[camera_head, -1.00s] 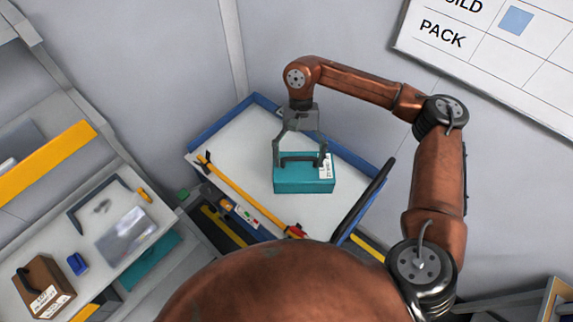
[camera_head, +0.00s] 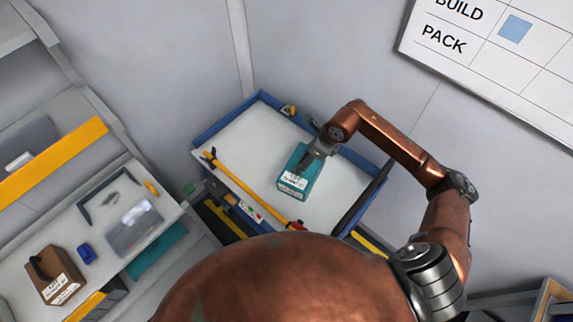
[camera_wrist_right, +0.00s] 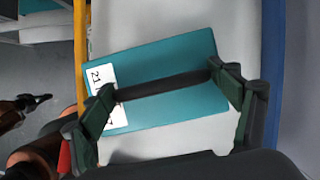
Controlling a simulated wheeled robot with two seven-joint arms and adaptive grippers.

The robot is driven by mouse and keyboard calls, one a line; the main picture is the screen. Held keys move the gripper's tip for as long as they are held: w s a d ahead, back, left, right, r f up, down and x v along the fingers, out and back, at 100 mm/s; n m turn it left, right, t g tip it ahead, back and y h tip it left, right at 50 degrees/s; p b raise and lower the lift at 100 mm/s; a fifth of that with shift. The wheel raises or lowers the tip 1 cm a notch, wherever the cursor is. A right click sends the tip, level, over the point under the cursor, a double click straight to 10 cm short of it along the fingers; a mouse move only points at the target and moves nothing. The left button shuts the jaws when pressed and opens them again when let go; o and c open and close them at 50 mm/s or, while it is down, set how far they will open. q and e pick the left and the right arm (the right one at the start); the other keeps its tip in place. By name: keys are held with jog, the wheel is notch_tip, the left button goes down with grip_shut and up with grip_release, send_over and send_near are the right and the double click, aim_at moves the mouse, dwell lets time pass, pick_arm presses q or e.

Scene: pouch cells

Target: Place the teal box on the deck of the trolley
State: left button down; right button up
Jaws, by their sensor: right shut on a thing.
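The teal box (camera_head: 291,184) has a white label and a dark handle on top; it is over the white deck (camera_head: 245,140) of the blue-rimmed trolley. My right gripper (camera_head: 318,152) is shut on its handle. In the right wrist view the teal box (camera_wrist_right: 165,75) lies askew under the dark handle, with the fingers (camera_wrist_right: 165,95) at the handle's two ends. Whether the box touches the deck cannot be told.
A yellow bar (camera_head: 250,190) runs along the trolley's near side, and a black handle (camera_head: 363,198) stands at its right end. A shelf at left holds a brown box (camera_head: 52,275), a blue item (camera_head: 86,252) and a clear bag (camera_head: 135,228). Bare deck lies left of the teal box.

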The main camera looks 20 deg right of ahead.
aim_at(315, 165)
jog(key=shift+w+d+m, duration=0.15)
jog(key=shift+d+m, duration=0.25)
jog(key=shift+m, duration=0.2)
jog(key=shift+w+d+f+m+t+h, duration=0.1)
jog(key=shift+d+m+t+h, duration=0.05)
jog(key=shift+d+m+h, duration=0.15)
jog(key=shift+w+d+f+m+t+h, duration=0.1)
jog(key=shift+d+m+t, duration=0.05)
jog(key=shift+m, duration=0.25)
notch_tip(315, 165, down, 6)
jog(key=shift+d+f+p, duration=0.1)
jog(key=shift+p, duration=0.4)
jog(key=shift+f, duration=1.9)
pick_arm(q)
jog(key=shift+r, duration=0.75)
pick_arm(e)
jog(key=o, duration=2.1)
jog(key=shift+s, duration=0.1)
jog(key=b+v, duration=0.1)
jog(key=v, duration=0.9)
jog(key=shift+r, duration=0.3)
pick_arm(q)
jog(key=shift+s+f, duration=0.1)
jog(key=shift+f, duration=0.65)
pick_arm(e)
jog(key=shift+s+d+r, duration=0.15)
jog(key=shift+s+r, duration=0.15)
jog(key=shift+r, duration=0.3)
